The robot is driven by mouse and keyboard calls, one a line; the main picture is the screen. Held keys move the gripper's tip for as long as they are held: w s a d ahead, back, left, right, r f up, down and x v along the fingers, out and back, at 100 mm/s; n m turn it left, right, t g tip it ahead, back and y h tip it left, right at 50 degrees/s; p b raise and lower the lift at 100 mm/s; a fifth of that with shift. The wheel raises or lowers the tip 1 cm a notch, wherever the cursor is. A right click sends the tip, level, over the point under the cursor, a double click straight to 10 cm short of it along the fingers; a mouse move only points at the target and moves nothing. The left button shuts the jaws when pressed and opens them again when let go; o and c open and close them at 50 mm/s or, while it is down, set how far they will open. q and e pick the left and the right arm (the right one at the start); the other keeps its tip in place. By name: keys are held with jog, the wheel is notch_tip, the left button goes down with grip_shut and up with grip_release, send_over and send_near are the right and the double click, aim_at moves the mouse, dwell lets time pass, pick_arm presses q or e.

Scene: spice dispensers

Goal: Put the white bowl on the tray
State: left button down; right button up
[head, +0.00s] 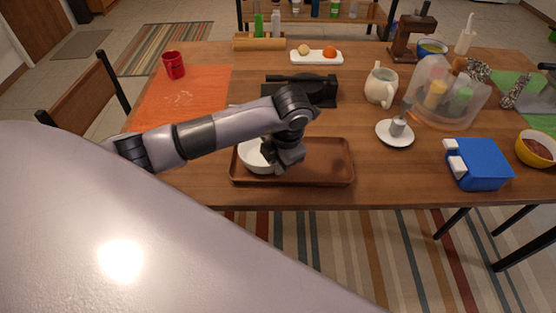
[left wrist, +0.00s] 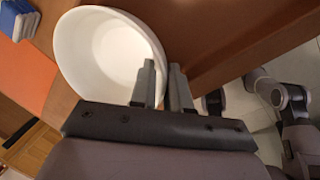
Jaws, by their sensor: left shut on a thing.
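The white bowl (head: 252,158) is at the left end of the brown wooden tray (head: 325,163) in the head view, partly hidden by my left gripper (head: 279,162). In the left wrist view the white bowl (left wrist: 95,48) fills the upper left. My left gripper (left wrist: 165,85) is shut on the bowl's rim, with one finger inside and one outside. The bowl appears at or just above the tray floor; I cannot tell whether it touches. The right part of the tray is empty. My right gripper is not in view.
Behind the tray is a black appliance (head: 322,90). To the right are a white saucer with a small cup (head: 395,139), a blue box (head: 480,164) and a cream pitcher (head: 381,86). A red mug (head: 173,65) stands on the orange mat (head: 200,88) at left.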

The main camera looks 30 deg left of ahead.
pick_arm(q)
jog(key=shift+f, duration=0.2)
jog(key=c, duration=1)
grip_release()
jog(key=shift+v, duration=3.65)
